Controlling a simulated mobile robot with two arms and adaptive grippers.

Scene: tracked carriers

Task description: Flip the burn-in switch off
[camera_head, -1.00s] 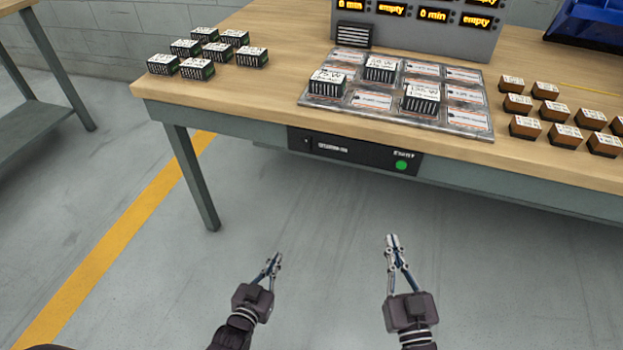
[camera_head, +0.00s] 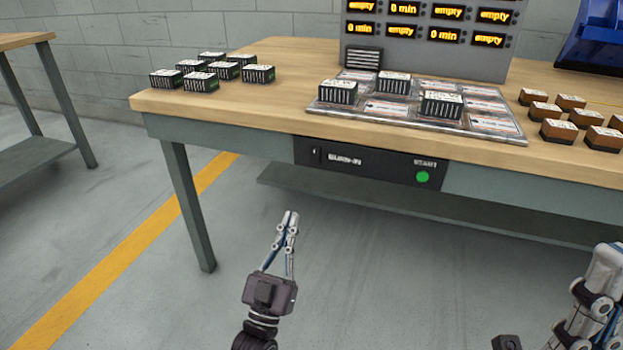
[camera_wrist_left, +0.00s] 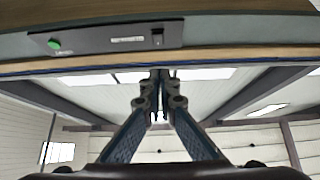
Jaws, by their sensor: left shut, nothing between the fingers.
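The burn-in switch (camera_head: 316,155) is a small dark rocker at the left end of the black control panel (camera_head: 385,172) on the table's front edge. The label beside it reads burn-in; whether the rocker is on or off is too small to tell. A green start button (camera_head: 422,177) is at the panel's right end. My left gripper (camera_head: 289,216) is shut and empty, below and in front of the switch, apart from it. The left wrist view shows the switch (camera_wrist_left: 157,39) upside down, beyond the closed fingertips. My right gripper (camera_head: 606,262) is partly visible at the lower right; its jaw state is unclear.
The wooden table (camera_head: 240,110) carries black carriers (camera_head: 200,82) at left, a slotted board (camera_head: 480,122) with several carriers, brown blocks (camera_head: 558,131) at right and a display unit (camera_head: 430,55). A lower shelf (camera_head: 400,205) runs underneath. Open floor lies in front.

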